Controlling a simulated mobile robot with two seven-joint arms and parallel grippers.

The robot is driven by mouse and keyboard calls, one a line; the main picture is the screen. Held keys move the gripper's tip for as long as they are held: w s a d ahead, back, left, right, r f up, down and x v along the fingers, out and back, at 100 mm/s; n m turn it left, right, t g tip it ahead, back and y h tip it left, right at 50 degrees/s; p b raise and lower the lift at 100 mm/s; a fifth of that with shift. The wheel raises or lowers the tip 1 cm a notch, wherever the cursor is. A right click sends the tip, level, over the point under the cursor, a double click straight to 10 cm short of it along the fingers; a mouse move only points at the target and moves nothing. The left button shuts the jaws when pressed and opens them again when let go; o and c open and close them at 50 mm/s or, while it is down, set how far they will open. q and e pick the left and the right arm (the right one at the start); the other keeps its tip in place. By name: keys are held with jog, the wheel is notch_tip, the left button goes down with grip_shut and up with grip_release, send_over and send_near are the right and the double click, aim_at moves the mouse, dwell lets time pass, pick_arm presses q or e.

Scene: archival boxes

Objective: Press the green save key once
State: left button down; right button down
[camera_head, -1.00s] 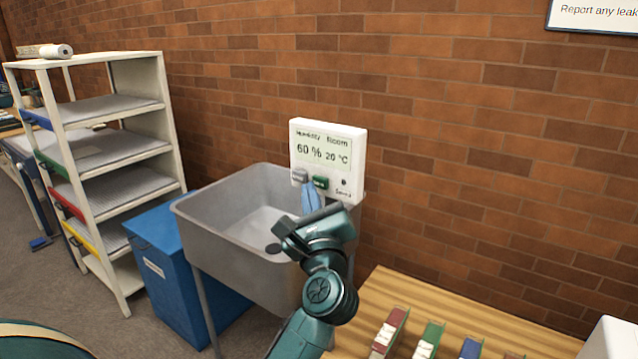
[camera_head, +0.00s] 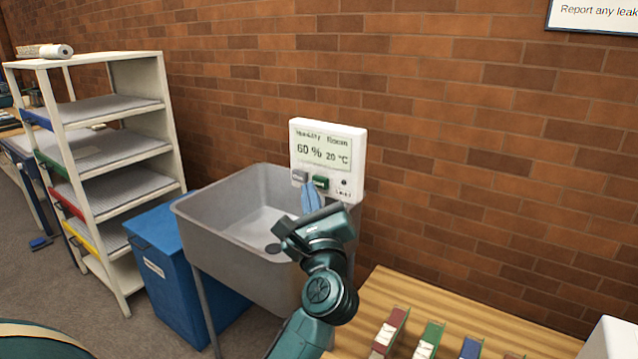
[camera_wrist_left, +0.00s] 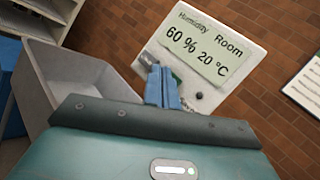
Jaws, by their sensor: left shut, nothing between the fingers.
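A white wall unit (camera_head: 328,160) has a display reading humidity 60 % and room 20 °C. The green key (camera_head: 321,182) sits below the display, right of a grey key (camera_head: 299,176). My left gripper (camera_head: 311,192) is shut and empty, its blue fingertips just below and in front of the green key. In the left wrist view the fingers (camera_wrist_left: 161,86) cover most of the green key (camera_wrist_left: 177,77), leaving a sliver at their right. I cannot tell whether they touch it. My right gripper is not in view.
A grey sink (camera_head: 225,225) stands below and left of the unit, beside a blue bin (camera_head: 160,262). A wooden table (camera_head: 455,300) with several small coloured boxes is at lower right. A shelf rack (camera_head: 120,150) stands at the left. The brick wall is close behind the unit.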

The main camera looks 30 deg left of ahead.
pick_arm(q)
jog(key=shift+w, duration=0.1)
jog(key=shift+w, duration=0.35)
dwell(0.4)
jog(key=shift+w+b, duration=0.35)
jog(key=shift+w, duration=0.1)
jog(key=shift+s, duration=0.1)
dwell(0.5)
jog(key=shift+s, duration=0.8)
jog(key=shift+s, duration=0.1)
jog(key=s, duration=0.4)
jog(key=shift+s+a+p, duration=0.2)
jog(key=shift+s+p, duration=0.2)
